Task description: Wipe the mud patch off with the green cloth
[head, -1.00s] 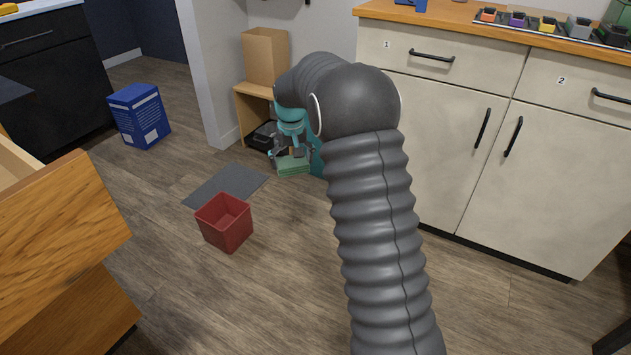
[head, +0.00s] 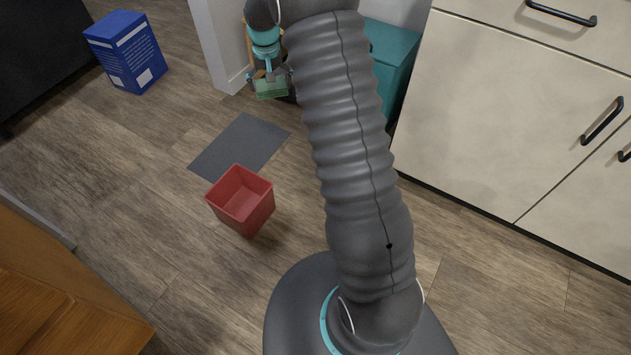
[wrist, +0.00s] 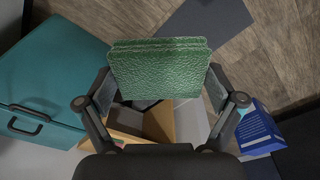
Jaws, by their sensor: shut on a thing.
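The green cloth (wrist: 160,72) is a folded, textured pad across the middle of the wrist view. My gripper (wrist: 160,92) is shut on it, one finger at each side. In the head view my gripper (head: 268,76) holds the cloth (head: 271,89) in front of the low wooden shelf, beyond the grey mat. The cloth appears to be held above the floor. I see no mud patch in either view.
A grey mat (head: 238,147) lies on the floor, with an open red bin (head: 240,205) nearer me. A blue box (head: 125,52) stands at the left. A teal chest (head: 396,50) stands behind my arm, beside white cabinets (head: 510,110). Bare floor lies left of the mat.

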